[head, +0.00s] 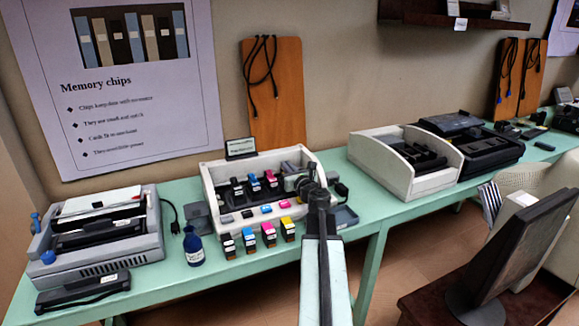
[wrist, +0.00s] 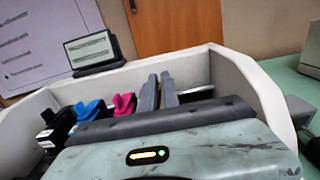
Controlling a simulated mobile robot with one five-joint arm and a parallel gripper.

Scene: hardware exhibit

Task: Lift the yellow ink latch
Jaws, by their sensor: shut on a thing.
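The white open printer tray (head: 210,180) holds a row of ink cartridges with latches. The black (wrist: 55,125), cyan (wrist: 88,110) and magenta (wrist: 123,104) latches show left of my gripper (wrist: 160,92); in the head view the cyan latch (head: 253,182) and magenta latch (head: 270,177) show too. My gripper (head: 300,183) reaches into the tray just right of the magenta one. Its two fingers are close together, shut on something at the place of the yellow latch. The yellow latch itself is hidden by the fingers and wrist, so its tilt cannot be told.
Loose cartridges (head: 268,234) stand in front of the tray, beside a blue bottle (head: 193,246). A small sign (head: 240,148) stands behind it. A grey printer (head: 105,235) is at left, a white tray (head: 405,165) at right. A monitor (head: 515,245) stands at lower right.

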